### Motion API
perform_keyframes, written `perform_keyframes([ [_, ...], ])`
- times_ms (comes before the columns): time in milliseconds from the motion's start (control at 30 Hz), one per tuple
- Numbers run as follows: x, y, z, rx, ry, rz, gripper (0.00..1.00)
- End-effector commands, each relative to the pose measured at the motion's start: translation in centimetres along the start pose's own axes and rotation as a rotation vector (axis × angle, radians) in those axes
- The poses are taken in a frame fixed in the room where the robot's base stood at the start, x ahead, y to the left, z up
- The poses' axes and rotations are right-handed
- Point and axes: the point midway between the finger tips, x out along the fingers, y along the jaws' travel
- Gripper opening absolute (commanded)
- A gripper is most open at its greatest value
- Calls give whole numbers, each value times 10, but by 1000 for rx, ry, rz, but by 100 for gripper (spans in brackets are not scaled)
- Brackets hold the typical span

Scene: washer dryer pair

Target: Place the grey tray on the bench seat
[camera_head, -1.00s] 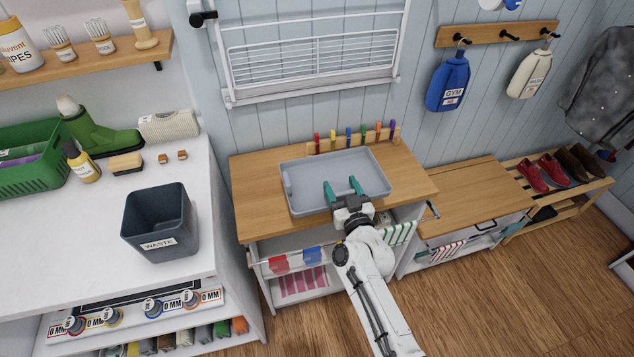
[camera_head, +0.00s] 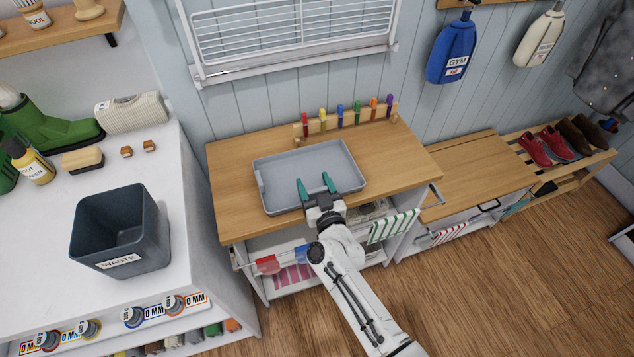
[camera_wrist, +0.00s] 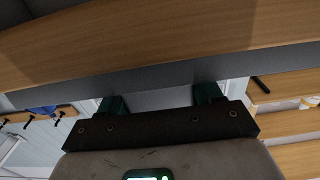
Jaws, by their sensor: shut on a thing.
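The grey tray (camera_head: 308,166) is a shallow, empty rectangle, level over the left and middle of the wooden worktop. I cannot tell whether it touches the worktop. My gripper (camera_head: 315,187) is at the tray's front edge, its green fingers shut on the tray. In the wrist view the gripper (camera_wrist: 160,100) shows its two fingers at the tray's grey edge (camera_wrist: 160,78). The bench seat appears to be the lower wooden top (camera_head: 478,178) to the right of the worktop. It is bare.
A rack of coloured pens (camera_head: 347,120) stands at the back of the worktop (camera_head: 395,165). A shoe rack (camera_head: 575,178) with shoes stands beyond the bench. A blue gym bag (camera_head: 452,50) hangs above. A waste bin (camera_head: 120,232) stands on the white counter at left. Open floor lies in front.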

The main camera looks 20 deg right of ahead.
Motion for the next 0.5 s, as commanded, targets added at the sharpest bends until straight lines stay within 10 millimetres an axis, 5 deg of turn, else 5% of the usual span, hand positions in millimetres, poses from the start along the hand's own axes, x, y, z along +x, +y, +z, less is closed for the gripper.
perform_keyframes([
  [233, 0, 0, 1, 0, 0, -1, 29],
  [267, 0, 0, 2, 0, -1, -1, 65],
  [500, 0, 0, 1, 0, -1, -1, 88],
])
